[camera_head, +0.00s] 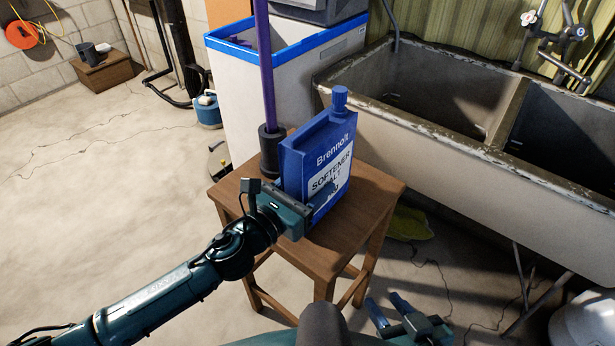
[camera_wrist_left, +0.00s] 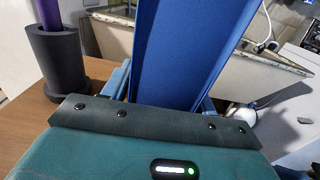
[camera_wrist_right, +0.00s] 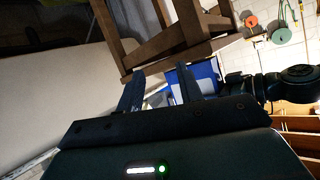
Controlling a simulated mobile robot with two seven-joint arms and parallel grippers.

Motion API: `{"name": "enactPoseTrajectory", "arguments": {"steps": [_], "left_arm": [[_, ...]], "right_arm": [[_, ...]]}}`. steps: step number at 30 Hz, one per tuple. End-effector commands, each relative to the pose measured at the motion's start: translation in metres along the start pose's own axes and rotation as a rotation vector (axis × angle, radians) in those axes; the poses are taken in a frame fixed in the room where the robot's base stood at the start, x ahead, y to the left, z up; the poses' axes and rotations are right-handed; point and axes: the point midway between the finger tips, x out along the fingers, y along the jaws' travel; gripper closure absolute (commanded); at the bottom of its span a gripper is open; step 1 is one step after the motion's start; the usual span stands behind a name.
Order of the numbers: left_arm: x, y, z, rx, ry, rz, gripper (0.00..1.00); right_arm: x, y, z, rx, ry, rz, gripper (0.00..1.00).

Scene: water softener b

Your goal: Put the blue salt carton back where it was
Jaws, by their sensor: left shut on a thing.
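The blue salt carton (camera_head: 318,160) stands nearly upright over the top of a wooden stool (camera_head: 365,205), its cap up and its label facing the front right. I cannot tell whether its base touches the wood. My left gripper (camera_head: 305,203) is shut on the carton's lower part. In the left wrist view the carton (camera_wrist_left: 185,50) rises between the fingers of the left gripper (camera_wrist_left: 165,90). My right gripper (camera_head: 388,305) is low in front of the stool, empty, with its fingers apart. Its spread fingers also show in the right wrist view (camera_wrist_right: 160,88).
A purple pole in a dark round foot (camera_head: 270,150) stands on the stool, close left of the carton. A white bin with a blue rim (camera_head: 290,75) stands behind. A concrete double sink (camera_head: 440,130) is at the right. Open floor (camera_head: 110,200) lies left.

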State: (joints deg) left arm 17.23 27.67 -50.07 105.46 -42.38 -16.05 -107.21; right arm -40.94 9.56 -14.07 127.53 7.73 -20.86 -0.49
Motion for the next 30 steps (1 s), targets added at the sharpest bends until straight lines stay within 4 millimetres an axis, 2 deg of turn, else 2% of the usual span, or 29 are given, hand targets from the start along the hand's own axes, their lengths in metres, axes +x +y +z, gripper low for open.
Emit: {"name": "enactPoseTrajectory", "arguments": {"steps": [3, 14, 15, 22, 30], "left_arm": [[0.0008, 0.0, -0.0084, 0.002, -0.009, -0.001, 0.82], [0.0008, 0.0, -0.0104, 0.003, -0.009, -0.002, 0.82], [-0.0001, 0.0003, -0.0142, 0.001, 0.0, 0.0, 0.39], [-0.0001, 0.0002, -0.0139, 0.001, 0.0, 0.0, 0.21], [-0.0001, 0.0002, -0.0116, 0.002, 0.0, 0.0, 0.2]], "right_arm": [[-0.0031, 0.0024, -0.0029, -0.007, 0.026, 0.008, 0.64], [-0.0055, 0.0039, -0.002, -0.006, 0.029, 0.012, 0.64], [-0.0059, 0.004, -0.0027, -0.007, 0.029, 0.013, 0.64], [-0.0058, 0.0041, -0.003, -0.007, 0.03, 0.013, 0.64], [-0.0063, 0.0038, -0.0046, -0.008, 0.029, 0.012, 0.64]]}}
